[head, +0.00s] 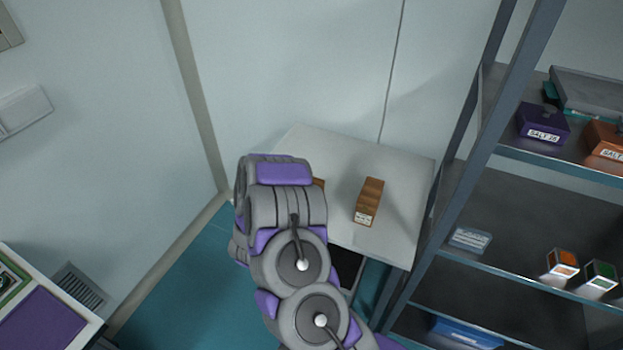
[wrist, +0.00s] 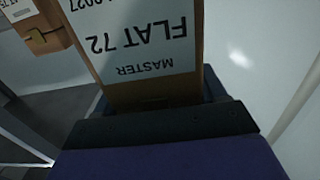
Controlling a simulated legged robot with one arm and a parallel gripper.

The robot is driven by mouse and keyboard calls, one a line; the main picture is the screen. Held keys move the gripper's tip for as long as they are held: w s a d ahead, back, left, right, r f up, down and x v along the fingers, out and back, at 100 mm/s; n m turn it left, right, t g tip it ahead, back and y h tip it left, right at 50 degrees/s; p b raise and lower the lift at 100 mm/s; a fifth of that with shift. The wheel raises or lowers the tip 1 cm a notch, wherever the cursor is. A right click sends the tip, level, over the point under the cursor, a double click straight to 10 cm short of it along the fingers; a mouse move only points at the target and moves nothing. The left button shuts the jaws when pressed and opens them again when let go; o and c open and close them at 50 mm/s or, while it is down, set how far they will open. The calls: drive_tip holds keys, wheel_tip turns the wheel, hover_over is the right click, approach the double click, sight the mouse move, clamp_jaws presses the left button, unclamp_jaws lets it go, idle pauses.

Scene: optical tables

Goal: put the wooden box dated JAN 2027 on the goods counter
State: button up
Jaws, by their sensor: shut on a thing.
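A wooden box (wrist: 155,93) fills the upper middle of the wrist view. Its white label reads, upside down, MASTER, FLAT 72 and a date ending in 2027; the month is cut off by the frame. My gripper (wrist: 160,120) is shut on this box. In the head view my own arm hides the gripper; a small piece of wood (head: 319,183) shows beside the arm, and I cannot tell which box it is. A second wooden box (head: 369,201) with a pale label stands on a white-topped table (head: 405,170). A labelled box (wrist: 45,30) also shows at the wrist view's upper left.
A metal shelf rack (head: 510,100) stands close to the table's right side. It holds a purple box (head: 543,124), an orange box (head: 607,140) and several smaller items. A white table with a purple mat (head: 40,322) is at lower left. White walls close off the back.

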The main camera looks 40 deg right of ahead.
drive_tip(key=shift+w+d+f+b, duration=0.45)
drive_tip(key=shift+w+d+f, duration=0.35)
drive_tip(key=shift+w, duration=1.25)
drive_tip(key=shift+w+d+f+b, duration=0.5)
drive_tip(key=shift+w+d+f, duration=0.3)
drive_tip(key=shift+w, duration=1.2)
drive_tip(key=shift+w+d+f+b, duration=0.45)
drive_tip(key=shift+w+d+f, duration=0.35)
drive_tip(key=shift+w, duration=1.25)
drive_tip(key=shift+d+r, duration=0.15)
drive_tip(key=shift+s+f, duration=0.1)
drive_tip(key=shift+f, duration=0.15)
drive_tip(key=o, duration=1.4)
drive_tip(key=shift+s+f, duration=0.1)
drive_tip(key=shift+f, duration=0.1)
drive_tip(key=shift+o, duration=0.2)
drive_tip(key=shift+r, duration=0.1)
